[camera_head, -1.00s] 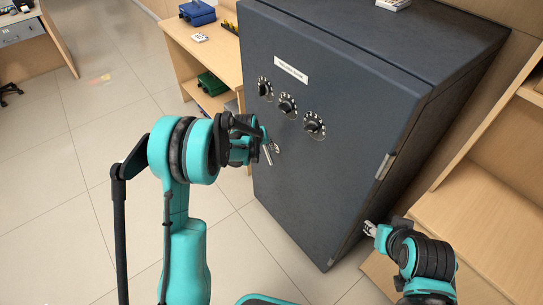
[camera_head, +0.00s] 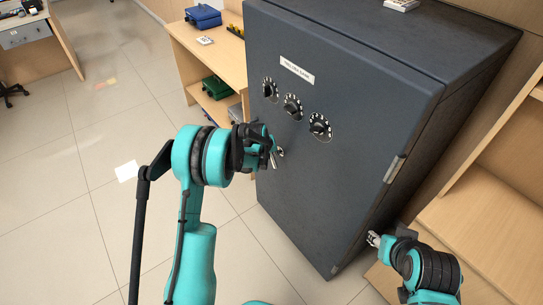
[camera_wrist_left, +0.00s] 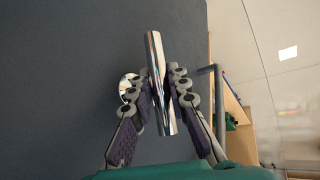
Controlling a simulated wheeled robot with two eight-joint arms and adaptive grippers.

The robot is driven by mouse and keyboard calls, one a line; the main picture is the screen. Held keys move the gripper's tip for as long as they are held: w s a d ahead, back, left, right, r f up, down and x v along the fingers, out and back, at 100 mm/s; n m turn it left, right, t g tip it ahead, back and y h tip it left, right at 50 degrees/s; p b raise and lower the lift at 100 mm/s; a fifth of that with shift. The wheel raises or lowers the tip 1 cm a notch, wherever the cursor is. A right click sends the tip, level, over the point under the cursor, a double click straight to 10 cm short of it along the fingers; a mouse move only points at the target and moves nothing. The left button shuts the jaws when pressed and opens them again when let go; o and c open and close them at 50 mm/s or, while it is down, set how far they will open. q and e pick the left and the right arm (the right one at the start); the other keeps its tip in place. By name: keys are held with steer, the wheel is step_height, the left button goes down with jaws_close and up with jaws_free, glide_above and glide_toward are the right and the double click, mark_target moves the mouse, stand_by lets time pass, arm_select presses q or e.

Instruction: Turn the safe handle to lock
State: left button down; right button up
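The dark grey safe (camera_head: 350,130) stands upright with its door flush. Its silver handle (camera_head: 274,161) is on the left part of the door, below the dials, partly hidden by my left gripper (camera_head: 268,148). In the left wrist view, the handle bar (camera_wrist_left: 158,75) runs between the two fingers of my left gripper (camera_wrist_left: 160,88), its round hub partly behind the left finger. The fingers are close on both sides of the bar; whether both press on it is unclear. My right gripper (camera_head: 374,239) is near the safe's lower right edge, away from the handle; its opening is too small to judge.
Three black dials (camera_head: 292,107) and a white label (camera_head: 297,70) are above the handle. A wooden desk (camera_head: 212,55) stands left of the safe, shelving (camera_head: 480,215) right. Tiled floor is open at left.

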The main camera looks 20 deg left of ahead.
arm_select(q)
steer(key=shift+a+h, duration=0.1)
steer(key=shift+h, duration=0.2)
steer(key=shift+w+g+h, duration=0.1)
steer(key=shift+g+h, duration=0.3)
steer(key=shift+g, duration=0.1)
steer(key=n+g+h, duration=0.1)
steer(key=g+h, duration=0.1)
steer(key=shift+a+f+h, duration=0.1)
steer(key=shift+h, duration=0.2)
steer(key=n+g+h, duration=0.1)
steer(key=h, duration=0.1)
steer(key=shift+g+h, duration=0.4)
steer(key=shift+n+g+h, duration=0.3)
steer(key=shift+g+h, duration=0.4)
steer(key=shift+h, duration=0.5)
steer(key=c, duration=1.4)
jaws_free()
steer(key=shift+c, duration=0.2)
